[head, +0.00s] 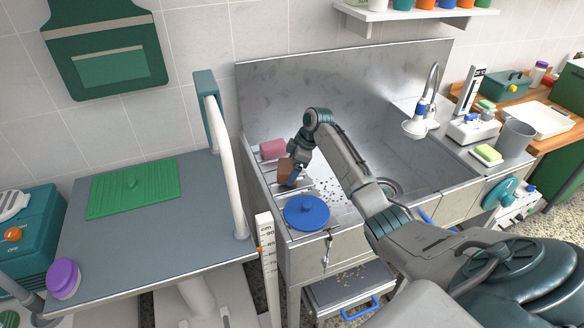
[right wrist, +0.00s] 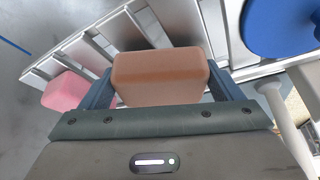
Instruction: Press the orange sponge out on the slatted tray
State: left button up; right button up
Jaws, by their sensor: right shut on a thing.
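The orange sponge (right wrist: 160,77) looks brownish orange and sits between the two fingers of my right gripper (right wrist: 168,90) in the right wrist view. In the head view the sponge (head: 286,170) is at the slatted tray on the sink's left side. My right gripper (head: 294,174) is shut on it from the right. The slatted tray (right wrist: 92,46) shows metal slats behind the sponge; whether the sponge touches the slats I cannot tell. My left gripper is not in view.
A pink sponge (head: 272,149) lies at the tray's far end. A round blue lid-like disc (head: 307,212) is at its near end. The sink basin (head: 400,150) is to the right. A grey table (head: 150,230) with a green mat (head: 132,188) stands left, beside a white post (head: 228,165).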

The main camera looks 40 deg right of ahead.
aim_at(286, 166)
jog(key=shift+f, duration=0.5)
dwell(0.6)
jog(key=shift+s+f, duration=0.1)
jog(key=shift+f, duration=0.05)
dwell(0.9)
jog(key=shift+r+p, duration=0.65)
jog(key=shift+r, duration=0.25)
notch_tip(286, 166, up, 6)
jog(key=p, duration=0.4)
jog(key=shift+f+p, duration=0.25)
jog(key=shift+p, duration=0.15)
jog(key=shift+f, duration=0.1)
jog(key=shift+d, duration=0.1)
